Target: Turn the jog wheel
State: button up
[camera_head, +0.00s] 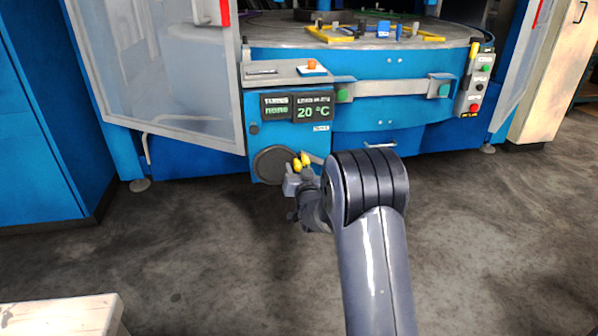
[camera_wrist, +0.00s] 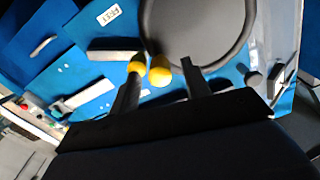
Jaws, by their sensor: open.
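The jog wheel (camera_head: 268,168) is a dark grey disc low on the front of the blue machine, under the display panel. It fills the top of the wrist view (camera_wrist: 200,28). My gripper (camera_head: 301,171) is at the wheel's right side in the head view. In the wrist view its two dark fingers (camera_wrist: 160,68) are spread apart below the wheel's rim. Two yellow rounded shapes (camera_wrist: 160,76) lie at and between the fingertips, overlapping the wheel's edge. I cannot tell how they are attached, or whether the fingers touch them.
A glass door (camera_head: 160,125) stands open at left. A button box (camera_head: 475,85) hangs at right. The round table (camera_head: 275,33) holds yellow and blue parts. A pale box (camera_head: 60,315) is at front left.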

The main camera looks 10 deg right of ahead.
jog(key=shift+c, duration=0.2)
grip_shut()
dwell(0.4)
